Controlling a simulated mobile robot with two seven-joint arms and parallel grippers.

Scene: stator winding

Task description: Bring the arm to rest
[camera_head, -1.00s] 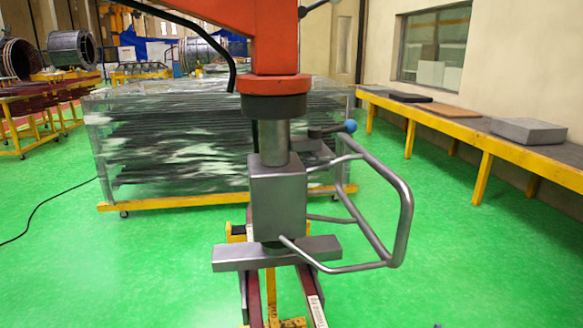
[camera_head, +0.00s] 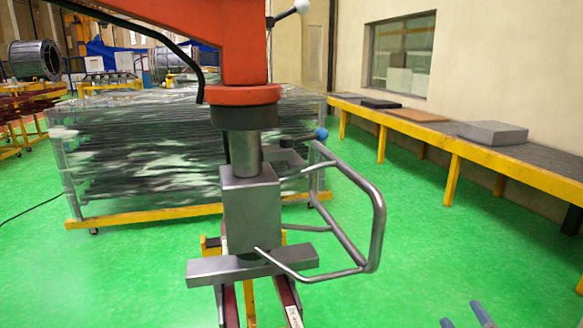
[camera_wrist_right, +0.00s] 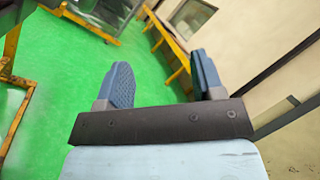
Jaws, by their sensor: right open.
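My right gripper (camera_head: 465,315) shows only as two blue-grey fingertips at the lower right edge of the head view. In the right wrist view my right gripper (camera_wrist_right: 164,82) is open, with its two blue pads wide apart and nothing between them. It is clear of everything there. The rest of my right arm is hidden in the head view. My left gripper is not in view. An orange lifting arm (camera_head: 238,55) with a grey metal head (camera_head: 252,215) and a tubular handle (camera_head: 378,225) stands in the middle, to the left of the right fingertips and not touching them.
A rack of wrapped bars (camera_head: 130,160) on a yellow wheeled frame stands behind the lifting arm. A long yellow-legged bench (camera_head: 450,150) runs along the right wall, with a grey block (camera_head: 493,133) on it. The green floor (camera_head: 400,260) is bare between the handle and the bench.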

